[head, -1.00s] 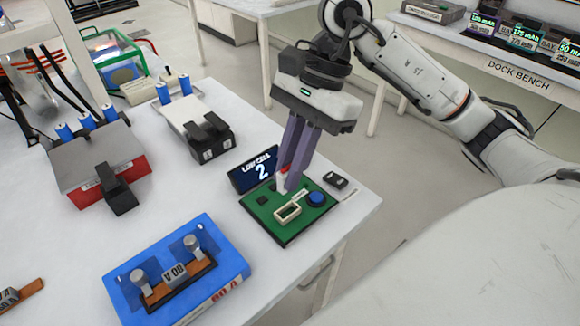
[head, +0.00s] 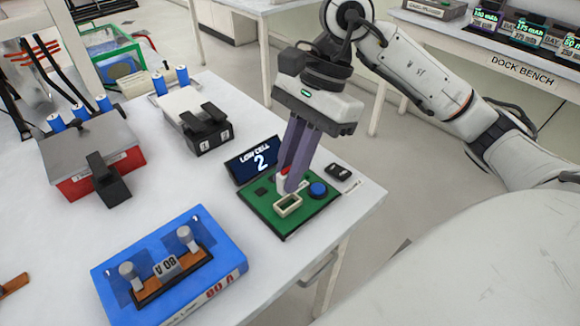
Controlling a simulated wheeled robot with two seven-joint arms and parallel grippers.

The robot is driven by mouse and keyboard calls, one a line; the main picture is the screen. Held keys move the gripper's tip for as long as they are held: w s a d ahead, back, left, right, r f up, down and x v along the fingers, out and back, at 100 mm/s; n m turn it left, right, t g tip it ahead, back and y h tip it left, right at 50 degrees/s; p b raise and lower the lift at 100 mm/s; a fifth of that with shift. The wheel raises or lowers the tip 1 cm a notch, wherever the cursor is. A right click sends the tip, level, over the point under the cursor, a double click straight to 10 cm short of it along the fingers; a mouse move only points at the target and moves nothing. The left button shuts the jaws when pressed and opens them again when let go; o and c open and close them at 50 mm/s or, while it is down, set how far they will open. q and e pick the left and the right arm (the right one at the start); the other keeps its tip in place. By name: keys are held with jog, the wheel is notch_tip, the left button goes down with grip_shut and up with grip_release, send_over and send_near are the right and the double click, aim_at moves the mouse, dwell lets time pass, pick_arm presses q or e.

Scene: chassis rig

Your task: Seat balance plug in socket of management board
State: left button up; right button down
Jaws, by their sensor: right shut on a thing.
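The management board (head: 262,208) is a green plate near the table's right edge. Its socket (head: 288,206) is a cream rectangular frame, with a dark opening, near the board's front middle. My right gripper (head: 288,187) comes down over the board just behind the socket. Its purple fingers are shut on the balance plug (head: 282,178), of which only a small white and red part shows; the fingers hide the rest. I cannot tell whether the plug touches the board. My left gripper is not in view.
A blue button (head: 318,189) sits on the board. A display (head: 254,162) reading "LOW CELL 2" stands behind it. A blue fuse block (head: 219,242) lies front left. A red and grey box (head: 70,150) and a white cell holder (head: 180,103) stand further back.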

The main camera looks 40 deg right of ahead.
notch_tip(320, 180, down, 2)
jog(key=shift+b, duration=0.6)
jog(key=shift+f, duration=0.2)
jog(key=shift+b, duration=0.65)
dwell(1.0)
jog(key=shift+f+b, duration=0.9)
jog(key=shift+f, duration=0.05)
jog(key=shift+r, duration=0.2)
jog(key=shift+r+p, duration=0.45)
jog(key=shift+r, duration=0.1)
jog(key=shift+b, duration=0.45)
dwell(1.4)
